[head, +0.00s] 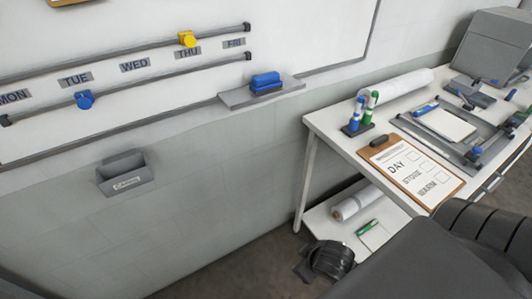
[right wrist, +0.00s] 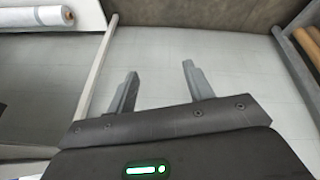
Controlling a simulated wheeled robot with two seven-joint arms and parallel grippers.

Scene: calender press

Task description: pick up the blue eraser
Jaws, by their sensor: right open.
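The blue eraser (head: 265,82) lies on a small grey ledge (head: 238,97) at the bottom edge of the whiteboard, in the upper middle of the head view. My right gripper (right wrist: 160,68) shows in the right wrist view with its two fingers apart and nothing between them. It is over bare floor near the table's legs, away from the eraser. The eraser does not show in the right wrist view. My left gripper is in neither view.
A white table (head: 317,119) at right holds a clipboard (head: 416,171), a marker holder (head: 357,127), a paper roll (head: 398,88) and a press frame (head: 470,150). A grey bin (head: 125,175) hangs on the wall. Yellow (head: 187,39) and blue (head: 84,99) sliders sit on rails.

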